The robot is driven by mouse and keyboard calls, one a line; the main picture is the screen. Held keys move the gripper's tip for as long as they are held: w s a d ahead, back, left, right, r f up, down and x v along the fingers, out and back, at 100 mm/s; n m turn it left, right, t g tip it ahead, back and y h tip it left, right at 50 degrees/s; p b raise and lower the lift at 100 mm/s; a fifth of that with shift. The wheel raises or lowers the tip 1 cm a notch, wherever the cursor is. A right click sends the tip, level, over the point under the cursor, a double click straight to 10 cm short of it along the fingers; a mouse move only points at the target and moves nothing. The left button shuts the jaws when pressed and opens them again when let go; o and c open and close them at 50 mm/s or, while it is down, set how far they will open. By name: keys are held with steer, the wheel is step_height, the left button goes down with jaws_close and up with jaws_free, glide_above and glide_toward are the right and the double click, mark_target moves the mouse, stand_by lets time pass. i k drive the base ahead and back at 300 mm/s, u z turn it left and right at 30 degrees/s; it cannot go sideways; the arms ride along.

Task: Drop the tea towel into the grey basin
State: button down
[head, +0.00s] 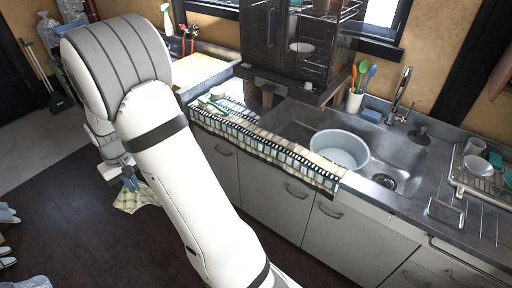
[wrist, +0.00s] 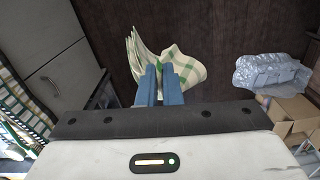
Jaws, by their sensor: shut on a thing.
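My gripper (head: 130,184) is at the left of the head view, partly behind my arm, out over the dark floor and away from the counter. Its blue fingers are shut on the tea towel (head: 131,200), a cream cloth with green checks that hangs below them. In the wrist view the towel (wrist: 190,62) spreads out beyond the fingertips (wrist: 160,72). The grey basin (head: 340,148), round and pale, stands in the sink to the right, well apart from my gripper. Its visible inside looks empty.
A patterned cloth (head: 270,142) lies along the counter's front edge by the sink (head: 400,150). A dark cabinet (head: 285,50) stands behind it. A dish rack (head: 485,175) is at the right. A cardboard box (wrist: 292,115) and clear plastic wrap (wrist: 268,72) lie on the floor.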

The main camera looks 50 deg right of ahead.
mark_target(346, 149)
steer(key=i, duration=0.15)
steer(key=z, duration=2.75)
steer(key=i, duration=0.95)
steer(key=u, duration=0.2)
